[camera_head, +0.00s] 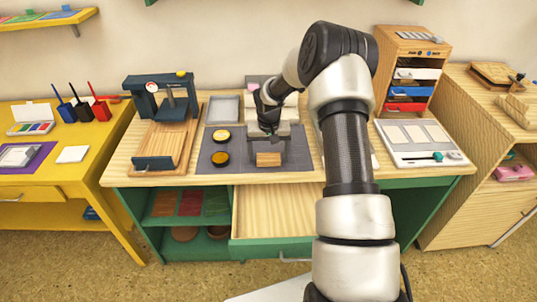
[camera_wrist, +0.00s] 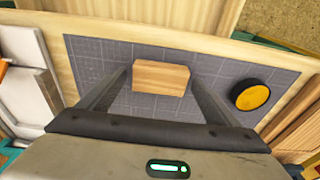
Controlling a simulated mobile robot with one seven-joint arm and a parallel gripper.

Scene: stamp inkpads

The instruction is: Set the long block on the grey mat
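The wooden block (camera_head: 268,159) lies on the grey mat (camera_head: 242,167), near the mat's front edge. In the wrist view the block (camera_wrist: 160,77) shows its pale grain, with bare gridded mat (camera_wrist: 88,58) around it. My gripper (camera_head: 268,138) is just behind and above the block in the head view. In the wrist view my gripper (camera_wrist: 160,80) has its fingers apart, one on each side of the block, with gaps showing. The fingers do not hold the block. How high the fingertips are above the mat is hard to tell.
Two round inkpads (camera_head: 220,158) sit on the mat's left part; one shows in the wrist view (camera_wrist: 250,95). A dark press on a wooden board (camera_head: 170,145) stands left. A white tray (camera_head: 418,143) lies right. An open drawer (camera_head: 275,208) juts out below the tabletop.

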